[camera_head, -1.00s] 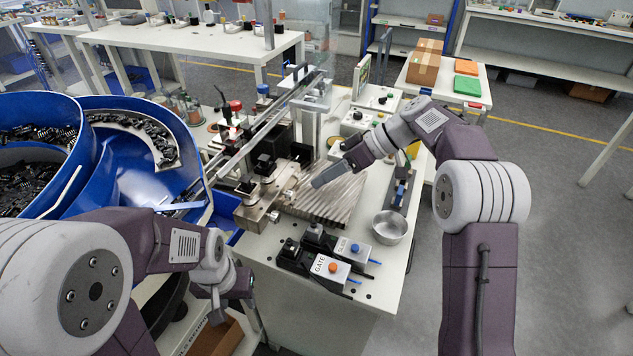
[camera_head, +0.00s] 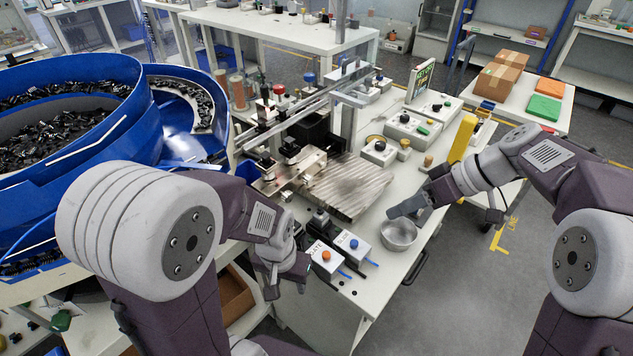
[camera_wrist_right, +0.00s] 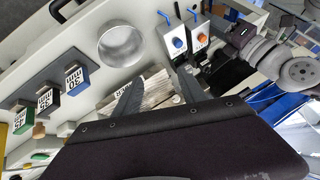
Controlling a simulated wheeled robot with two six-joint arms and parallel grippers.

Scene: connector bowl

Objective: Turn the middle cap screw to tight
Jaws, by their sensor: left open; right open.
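The metal fixture block (camera_head: 290,172) sits left of the ribbed metal plate (camera_head: 350,190) in the head view. The cap screws on it are too small to tell apart. My right gripper (camera_head: 392,213) is beside the metal bowl (camera_head: 399,238), above the bench. In the right wrist view its two fingers (camera_wrist_right: 158,95) are spread with nothing between them; the ribbed plate (camera_wrist_right: 155,88) shows below, beyond them. My left gripper (camera_head: 275,284) hangs in front of the bench, open and empty, away from the fixture.
Two button boxes, orange-buttoned (camera_head: 325,258) and blue-buttoned (camera_head: 353,245), stand at the bench front. The right wrist view shows a row of labelled pieces, including a blue one (camera_wrist_right: 76,77). A blue feeder bowl (camera_head: 70,150) fills the left. A yellow post (camera_head: 462,138) stands behind my right gripper.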

